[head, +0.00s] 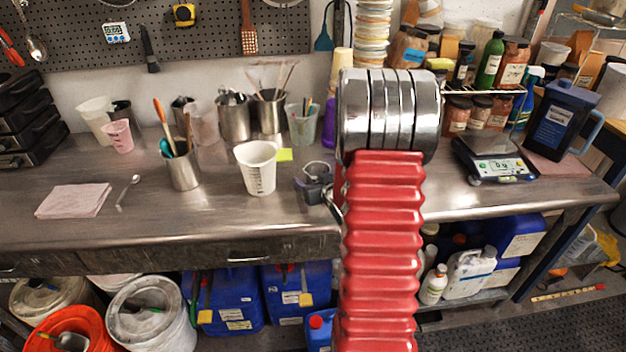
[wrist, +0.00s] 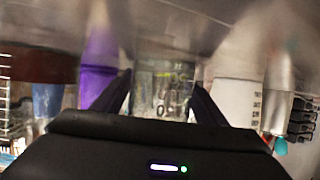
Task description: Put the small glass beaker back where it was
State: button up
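The small glass beaker (wrist: 165,92), clear with printed markings, is between the two black fingers of my gripper (wrist: 162,88) in the wrist view. The fingers sit against both its sides, so my gripper looks shut on it. The wrist background is blurred while the beaker is fairly sharp. In the head view my gripper (head: 310,184) is small and dark, over the middle of the steel bench (head: 215,218), right of a white graduated beaker (head: 256,170). I cannot tell whether the glass beaker touches the bench. My red arm sleeve hides part of the bench.
A clear container with tools (head: 302,124) and a purple bottle (head: 329,122) stand behind my gripper. A steel tool cup (head: 184,172) is left, a scale (head: 494,161) right. Bare bench lies at front left.

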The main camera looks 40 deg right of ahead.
jog(key=shift+o, duration=0.5)
jog(key=shift+r, duration=0.1)
jog(key=v, duration=1.2)
jog(key=shift+a, duration=0.1)
dwell(0.4)
jog(key=shift+w+a+r, duration=0.15)
jog(key=s+a+r+n+g, duration=0.1)
jog(key=a+r+g, duration=0.1)
jog(key=a+r, duration=0.35)
jog(key=a+r+g, duration=0.2)
jog(key=a+r, duration=0.1)
jog(key=a, duration=0.6)
jog(key=s+a+r+n+g+y, duration=0.1)
jog(key=s+a+y, duration=0.1)
jog(key=s+a, duration=0.5)
jog(key=s+a+r+n+g+y, duration=0.2)
jog(key=s+a, duration=0.5)
jog(key=a, duration=0.4)
jog(key=shift+s+a+r, duration=0.2)
jog(key=shift+s+r, duration=0.05)
jog(key=shift+r, duration=0.1)
